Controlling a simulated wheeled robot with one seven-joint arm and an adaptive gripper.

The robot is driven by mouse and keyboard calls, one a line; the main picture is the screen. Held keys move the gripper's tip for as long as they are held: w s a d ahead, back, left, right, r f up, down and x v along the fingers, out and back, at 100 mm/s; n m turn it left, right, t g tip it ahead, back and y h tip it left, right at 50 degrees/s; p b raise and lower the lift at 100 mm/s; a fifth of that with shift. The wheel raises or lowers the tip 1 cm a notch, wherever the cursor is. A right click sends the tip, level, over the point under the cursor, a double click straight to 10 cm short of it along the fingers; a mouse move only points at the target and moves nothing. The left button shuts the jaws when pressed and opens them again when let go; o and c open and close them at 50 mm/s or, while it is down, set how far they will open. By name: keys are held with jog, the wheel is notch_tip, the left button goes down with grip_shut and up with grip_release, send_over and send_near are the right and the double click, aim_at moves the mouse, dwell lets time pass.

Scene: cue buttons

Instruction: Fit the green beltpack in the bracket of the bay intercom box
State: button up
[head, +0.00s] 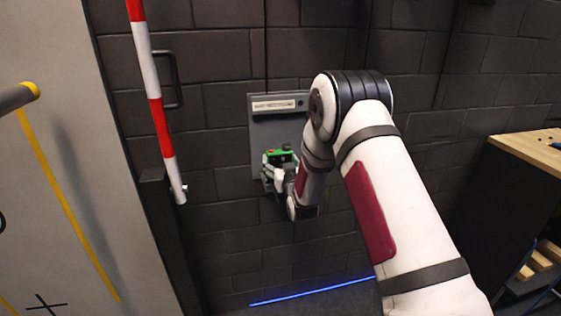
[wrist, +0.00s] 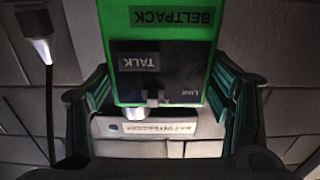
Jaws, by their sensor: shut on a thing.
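My gripper (head: 275,168) is shut on the green beltpack (head: 284,154) in front of the lower part of the grey bay intercom box (head: 262,132) on the wall. In the wrist view the beltpack (wrist: 180,27) lies between the two fingers of my gripper (wrist: 160,88), with its BELTPACK and TALK labels showing. The box's pale name plate (wrist: 150,127) shows beyond it. The bracket is hidden behind the beltpack and my gripper. I cannot tell whether the beltpack touches it.
A red and white striped pole (head: 148,85) stands left of the box, near a door handle (head: 170,80). A wooden-topped bench (head: 530,150) is at the right. A hanging cable with a connector (wrist: 36,24) shows at the left of the wrist view.

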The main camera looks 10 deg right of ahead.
jog(key=shift+f+b, duration=0.7)
jog(key=shift+f, duration=1)
jog(key=o, duration=1.5)
jog(key=shift+c, duration=0.2)
